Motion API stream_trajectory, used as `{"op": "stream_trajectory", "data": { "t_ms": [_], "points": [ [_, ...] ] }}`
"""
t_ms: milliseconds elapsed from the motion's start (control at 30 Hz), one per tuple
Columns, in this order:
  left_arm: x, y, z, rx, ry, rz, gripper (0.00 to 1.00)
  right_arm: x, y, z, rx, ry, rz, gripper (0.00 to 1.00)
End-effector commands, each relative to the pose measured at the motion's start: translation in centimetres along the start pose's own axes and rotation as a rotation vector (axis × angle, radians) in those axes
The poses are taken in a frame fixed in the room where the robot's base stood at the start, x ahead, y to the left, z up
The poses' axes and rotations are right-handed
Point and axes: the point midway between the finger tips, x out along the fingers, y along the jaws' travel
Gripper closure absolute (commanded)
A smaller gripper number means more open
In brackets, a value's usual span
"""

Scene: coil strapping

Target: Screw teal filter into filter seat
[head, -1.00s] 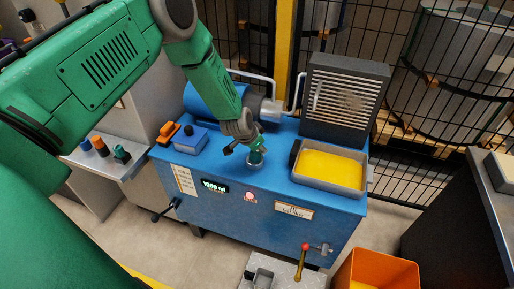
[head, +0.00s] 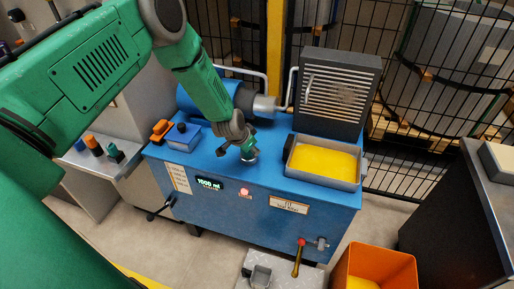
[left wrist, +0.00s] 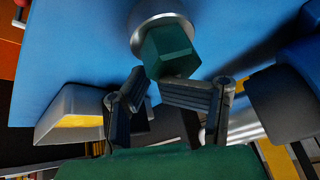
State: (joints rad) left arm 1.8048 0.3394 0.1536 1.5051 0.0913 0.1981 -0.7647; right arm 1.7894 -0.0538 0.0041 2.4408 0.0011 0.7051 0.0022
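The teal filter (left wrist: 170,50) shows as a dark hexagonal cap in the left wrist view, standing at the round metal filter seat (left wrist: 150,14) on the blue machine top. In the head view the filter (head: 248,147) is small and partly covered by my left gripper (head: 238,147). The seat's pale rim (head: 250,158) shows just below it. In the left wrist view my left gripper's two jointed fingers (left wrist: 150,88) bend inward toward the filter's near end. Whether the tips press on it I cannot tell. My right gripper is not in view.
On the blue machine (head: 225,215), a grey tray of yellow material (head: 325,182) stands right of the seat, before a dark vented box (head: 338,95). A small blue block with an orange part (head: 182,138) is at left. An orange bin (head: 375,268) stands front right.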

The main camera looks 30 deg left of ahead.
Motion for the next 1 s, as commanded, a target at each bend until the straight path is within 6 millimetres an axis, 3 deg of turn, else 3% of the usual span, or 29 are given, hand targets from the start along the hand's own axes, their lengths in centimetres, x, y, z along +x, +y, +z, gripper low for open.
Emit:
{"op": "stream_trajectory", "data": {
  "t_ms": [533,1000],
  "points": [
    [-0.4,0.1,-0.7,0.003,0.005,-0.008,0.78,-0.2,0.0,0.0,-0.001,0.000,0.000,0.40],
    [-3.6,-0.2,-2.6,0.003,0.008,-0.004,0.78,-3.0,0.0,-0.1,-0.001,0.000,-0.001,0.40]
  ]
}}
